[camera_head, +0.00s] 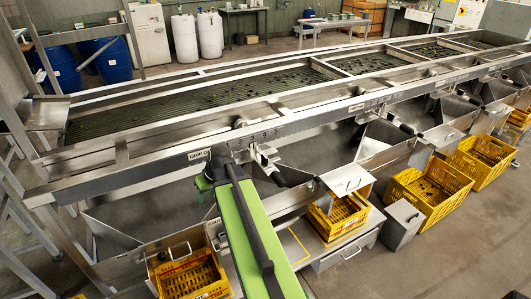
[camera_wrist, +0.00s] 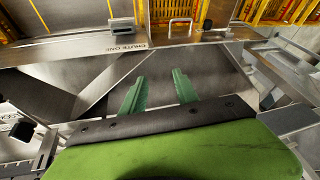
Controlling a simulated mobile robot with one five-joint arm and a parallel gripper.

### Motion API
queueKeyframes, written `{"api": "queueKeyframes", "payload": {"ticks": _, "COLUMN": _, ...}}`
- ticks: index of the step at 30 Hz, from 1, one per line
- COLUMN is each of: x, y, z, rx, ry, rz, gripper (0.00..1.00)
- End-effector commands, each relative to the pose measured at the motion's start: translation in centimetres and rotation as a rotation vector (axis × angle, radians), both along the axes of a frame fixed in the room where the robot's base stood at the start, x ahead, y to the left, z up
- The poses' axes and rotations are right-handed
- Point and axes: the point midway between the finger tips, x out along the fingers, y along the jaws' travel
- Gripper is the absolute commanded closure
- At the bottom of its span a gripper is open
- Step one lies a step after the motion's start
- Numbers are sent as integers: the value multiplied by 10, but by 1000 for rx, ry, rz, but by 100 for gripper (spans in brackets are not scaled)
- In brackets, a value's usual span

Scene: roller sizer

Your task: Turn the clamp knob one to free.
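My gripper (camera_wrist: 159,92) shows two green fingers in the wrist view, held apart with nothing between them. They point over a steel chute area below a plate lettered "CHUTE ONE" (camera_wrist: 127,48). A black knob-like part (camera_wrist: 22,131) is at the left edge, well to the left of the fingers. I cannot tell which of these, if either, is clamp knob one.
The roller sizer bed (camera_head: 220,98) runs across the back. Yellow crates (camera_head: 195,277) and (camera_head: 425,195) stand below the chutes, with a grey bin (camera_head: 402,225) between crates at the right. Open floor (camera_head: 480,250) lies at the lower right.

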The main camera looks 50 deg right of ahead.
Motion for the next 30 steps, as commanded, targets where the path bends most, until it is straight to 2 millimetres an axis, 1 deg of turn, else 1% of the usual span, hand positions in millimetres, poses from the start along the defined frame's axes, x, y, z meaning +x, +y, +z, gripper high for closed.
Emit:
{"api": "queueKeyframes", "payload": {"ticks": 1, "x": -1, "y": -60, "z": 21, "rx": -11, "ry": -71, "rz": -52, "gripper": 64}}
{"api": "queueKeyframes", "payload": {"ticks": 2, "x": -4, "y": -91, "z": 29, "rx": -23, "ry": -114, "rz": -72, "gripper": 64}}
{"api": "queueKeyframes", "payload": {"ticks": 3, "x": -10, "y": -130, "z": 39, "rx": -43, "ry": -168, "rz": -102, "gripper": 64}}
{"api": "queueKeyframes", "payload": {"ticks": 5, "x": -24, "y": -184, "z": 54, "rx": -81, "ry": -237, "rz": -142, "gripper": 64}}
{"api": "queueKeyframes", "payload": {"ticks": 6, "x": -34, "y": -215, "z": 62, "rx": -106, "ry": -275, "rz": -169, "gripper": 64}}
{"api": "queueKeyframes", "payload": {"ticks": 9, "x": -59, "y": -273, "z": 78, "rx": -162, "ry": -341, "rz": -218, "gripper": 64}}
{"api": "queueKeyframes", "payload": {"ticks": 10, "x": -65, "y": -285, "z": 81, "rx": -176, "ry": -353, "rz": -229, "gripper": 64}}
{"api": "queueKeyframes", "payload": {"ticks": 12, "x": -74, "y": -302, "z": 86, "rx": -196, "ry": -373, "rz": -246, "gripper": 64}}
{"api": "queueKeyframes", "payload": {"ticks": 13, "x": -77, "y": -307, "z": 87, "rx": -202, "ry": -377, "rz": -249, "gripper": 64}}
{"api": "queueKeyframes", "payload": {"ticks": 16, "x": -79, "y": -311, "z": 87, "rx": -209, "ry": -383, "rz": -253, "gripper": 64}}
{"api": "queueKeyframes", "payload": {"ticks": 19, "x": -76, "y": -312, "z": 82, "rx": -209, "ry": -382, "rz": -251, "gripper": 64}}
{"api": "queueKeyframes", "payload": {"ticks": 23, "x": -61, "y": -316, "z": 62, "rx": -207, "ry": -382, "rz": -250, "gripper": 64}}
{"api": "queueKeyframes", "payload": {"ticks": 30, "x": -20, "y": -330, "z": 17, "rx": -206, "ry": -381, "rz": -251, "gripper": 64}}
